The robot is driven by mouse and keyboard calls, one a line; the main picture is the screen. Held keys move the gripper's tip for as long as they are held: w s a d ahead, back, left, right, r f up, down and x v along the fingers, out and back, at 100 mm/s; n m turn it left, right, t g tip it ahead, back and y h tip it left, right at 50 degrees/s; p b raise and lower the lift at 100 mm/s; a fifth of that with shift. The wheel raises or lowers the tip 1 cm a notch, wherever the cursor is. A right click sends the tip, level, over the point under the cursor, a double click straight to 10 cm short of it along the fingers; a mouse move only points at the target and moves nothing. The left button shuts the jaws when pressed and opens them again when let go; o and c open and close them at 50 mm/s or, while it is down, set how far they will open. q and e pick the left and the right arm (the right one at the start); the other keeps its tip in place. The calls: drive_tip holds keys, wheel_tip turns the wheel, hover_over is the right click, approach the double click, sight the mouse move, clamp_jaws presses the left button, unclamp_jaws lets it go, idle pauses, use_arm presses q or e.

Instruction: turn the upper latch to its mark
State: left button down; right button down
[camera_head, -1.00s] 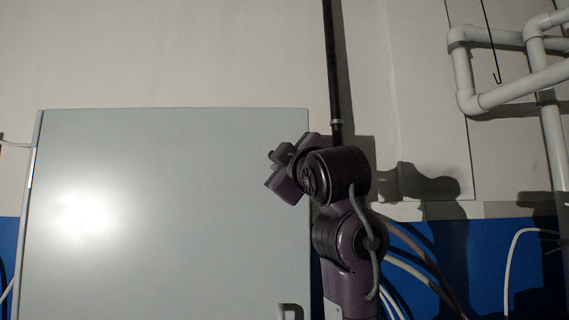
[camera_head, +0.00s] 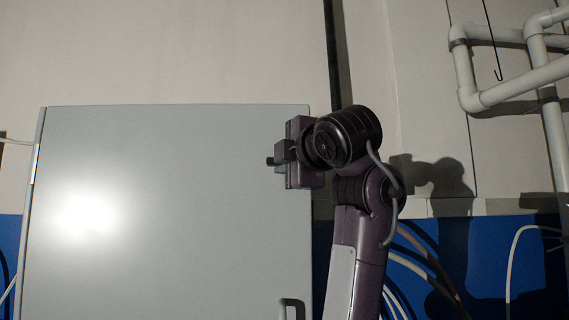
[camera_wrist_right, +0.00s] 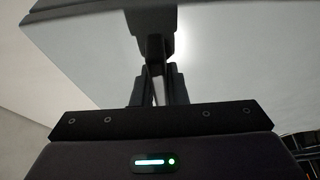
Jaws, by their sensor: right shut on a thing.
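The large pale grey cabinet door (camera_head: 170,230) fills the left and middle of the head view. My right gripper (camera_head: 281,155) is at its upper right edge, shut on the upper latch. The latch is mostly hidden by the fingers in the head view; a small dark end (camera_head: 270,161) shows just left of them. In the right wrist view the dark latch (camera_wrist_right: 155,47) stands between my fingertips (camera_wrist_right: 156,75), in front of the pale door. I cannot make out the latch's mark. My left gripper is not in view.
A grey handle-like part (camera_head: 292,307) sits low on the door's right edge. A dark vertical pipe (camera_head: 331,50) runs behind my right arm. White pipes (camera_head: 510,90) are at the upper right, and loose cables (camera_head: 425,262) hang at the lower right.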

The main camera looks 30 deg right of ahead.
idle(0.4)
drive_tip(key=c, duration=1.4)
unclamp_jaws()
drive_tip(key=shift+c, duration=0.2)
drive_tip(key=s+a+b, duration=0.1)
drive_tip(key=s+b, duration=0.3)
drive_tip(key=s, duration=0.3)
drive_tip(key=shift+s+a, duration=0.15)
drive_tip(key=shift+s, duration=0.15)
